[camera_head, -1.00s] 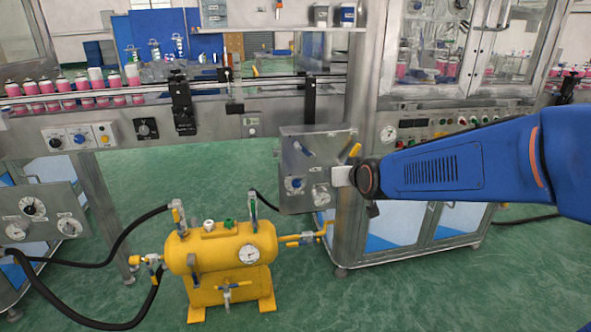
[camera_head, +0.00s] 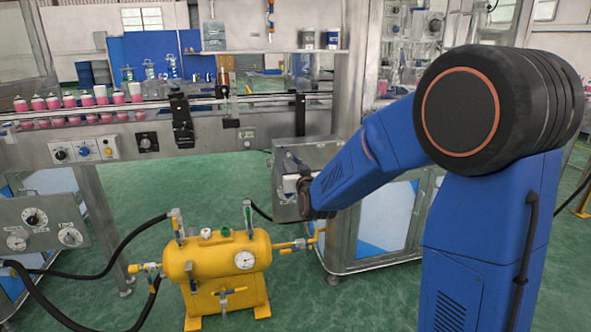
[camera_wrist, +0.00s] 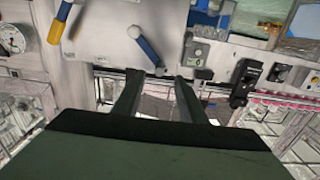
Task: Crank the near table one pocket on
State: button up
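A grey control panel (camera_head: 318,150) stands in the middle of the head view, partly hidden behind my arm. It fills the top of the wrist view (camera_wrist: 110,35). A blue lever (camera_wrist: 150,48) with a white end slants across it, its lower end close to my fingertips. A second lever (camera_wrist: 66,12), blue with a yellow end, is further left. My gripper (camera_wrist: 158,77) is open, its two dark fingers apart beneath the blue lever. I cannot tell whether the lever tip is between them. The near table's crank and pockets cannot be clearly made out.
A yellow tank (camera_head: 215,260) with a gauge and black hoses stands on the floor at lower left. Pink cans (camera_head: 70,108) line the conveyor (camera_head: 190,130). A dial panel (camera_head: 40,222) is at far left.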

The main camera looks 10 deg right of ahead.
aim_at(291, 158)
jog(key=shift+w, duration=3.4)
grip_shut()
